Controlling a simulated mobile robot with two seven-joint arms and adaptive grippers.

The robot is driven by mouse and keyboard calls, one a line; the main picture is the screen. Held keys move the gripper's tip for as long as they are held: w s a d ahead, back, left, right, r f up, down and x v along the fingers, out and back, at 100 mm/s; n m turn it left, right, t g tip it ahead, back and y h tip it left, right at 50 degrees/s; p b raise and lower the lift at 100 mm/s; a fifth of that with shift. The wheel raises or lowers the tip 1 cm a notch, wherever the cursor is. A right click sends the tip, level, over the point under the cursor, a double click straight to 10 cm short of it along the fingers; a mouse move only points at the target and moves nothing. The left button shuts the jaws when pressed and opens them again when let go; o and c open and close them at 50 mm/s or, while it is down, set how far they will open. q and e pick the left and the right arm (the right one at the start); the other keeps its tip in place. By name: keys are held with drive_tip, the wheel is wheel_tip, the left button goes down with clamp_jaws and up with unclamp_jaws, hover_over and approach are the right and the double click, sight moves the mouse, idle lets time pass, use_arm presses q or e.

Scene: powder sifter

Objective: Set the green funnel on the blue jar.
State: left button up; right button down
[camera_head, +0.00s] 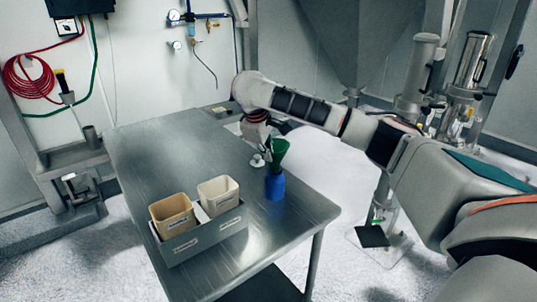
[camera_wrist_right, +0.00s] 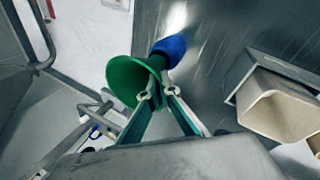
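The green funnel (camera_head: 279,149) is wide end up, directly above the blue jar (camera_head: 275,186) in the head view, its narrow end at the jar's mouth. I cannot tell whether it rests on the jar. My right gripper (camera_head: 269,145) is on the funnel's far side. In the right wrist view, the fingertips (camera_wrist_right: 156,94) are close together on the funnel (camera_wrist_right: 128,82), just below its cone, and look shut on it. The blue jar (camera_wrist_right: 171,49) shows just behind the funnel there. The jar stands upright on the table. My left gripper is out of view.
The metal table (camera_head: 160,150) carries a grey holder (camera_head: 205,236) with a tan bin (camera_head: 173,215) and a cream bin (camera_head: 218,195), left of the jar. The table's right edge is close to the jar.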

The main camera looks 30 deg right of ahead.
drive_tip(key=shift+f, duration=1.65)
idle(3.3)
drive_tip(key=c, duration=2.8)
unclamp_jaws()
drive_tip(key=shift+o, duration=1.2)
drive_tip(key=shift+r, duration=0.1)
drive_tip(key=v, duration=1.1)
drive_tip(key=shift+s, duration=0.1)
